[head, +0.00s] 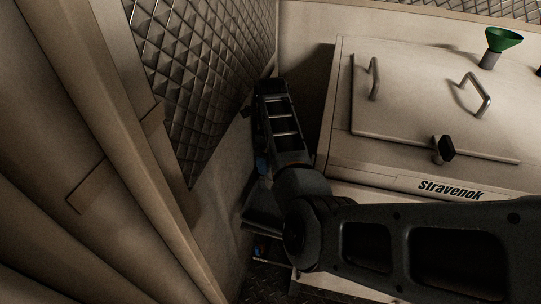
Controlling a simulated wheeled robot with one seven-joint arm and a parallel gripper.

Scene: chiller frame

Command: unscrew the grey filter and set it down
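I cannot make out the grey filter in the head view. My dark arm comes in from the lower right, bends at a joint beside the machine's left side, and runs up into the narrow gap between the machine and the left wall. No gripper fingers show. The far end of the arm is dark and hides what lies behind and below it, so I cannot tell whether anything is held.
A beige machine (343,150) marked "Stravenok" fills the right, with a handled lid (420,105), a black-knobbed latch (446,148) and a green funnel (503,40). A quilted metal panel (200,60) and beige ducts (75,150) close off the left. The gap between is tight.

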